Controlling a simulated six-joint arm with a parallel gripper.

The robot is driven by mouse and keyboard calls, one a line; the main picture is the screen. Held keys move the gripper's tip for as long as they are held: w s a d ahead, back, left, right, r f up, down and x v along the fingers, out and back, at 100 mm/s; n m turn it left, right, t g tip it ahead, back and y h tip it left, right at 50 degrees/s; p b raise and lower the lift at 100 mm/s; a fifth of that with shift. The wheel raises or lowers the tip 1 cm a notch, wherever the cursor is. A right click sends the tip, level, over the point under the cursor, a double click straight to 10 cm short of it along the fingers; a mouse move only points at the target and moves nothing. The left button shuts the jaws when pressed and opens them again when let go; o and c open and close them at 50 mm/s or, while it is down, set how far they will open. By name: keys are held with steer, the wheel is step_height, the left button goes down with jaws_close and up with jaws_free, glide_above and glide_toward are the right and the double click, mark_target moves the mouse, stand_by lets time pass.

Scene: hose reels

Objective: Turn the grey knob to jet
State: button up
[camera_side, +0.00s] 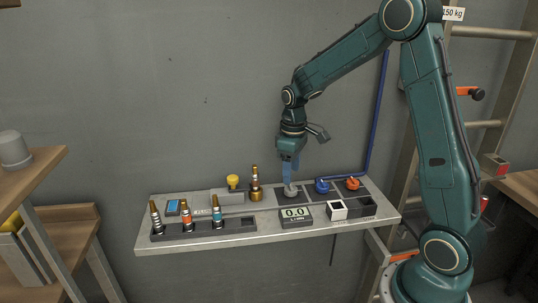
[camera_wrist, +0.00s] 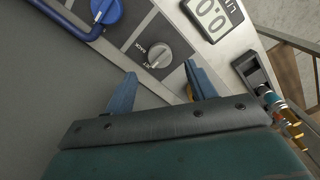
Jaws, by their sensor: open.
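The grey knob (camera_side: 290,190) sits on a dark plate on the bench, below my gripper (camera_side: 290,168). In the wrist view the grey knob (camera_wrist: 158,55) is round with a raised grip bar, and small white lettering, including BACK, is beside it. Its setting cannot be read surely, and I cannot make out the word jet. My gripper (camera_wrist: 161,84) is open, with its two blue fingers apart and nothing between them. The fingers point down toward the knob and look clear of it.
A blue knob (camera_side: 321,186) and an orange knob (camera_side: 352,183) sit right of the grey one. A display reading 0.0 (camera_side: 296,213) is in front. A brass fitting (camera_side: 255,184) stands close on the left. Several nozzles stand in a dark rack (camera_side: 240,223) further left.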

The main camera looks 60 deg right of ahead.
mark_target(291, 186)
step_height(291, 186, up, 9)
steer(key=shift+f, duration=0.15)
stand_by(0.5)
steer(key=s+a+r+m+t, duration=0.1)
steer(key=s+a+r+t, duration=0.2)
steer(key=s+a+r, duration=0.6)
steer(key=s+a+f+t, duration=0.1)
steer(key=s+a, duration=0.1)
steer(key=s, duration=0.4)
steer(key=s+a+f+m+t, duration=0.1)
steer(key=s+a+f, duration=0.1)
steer(key=s, duration=0.4)
steer(key=shift+s+f+t, duration=0.15)
steer(key=shift+f+t, duration=0.1)
steer(key=shift+t, duration=0.05)
stand_by(0.5)
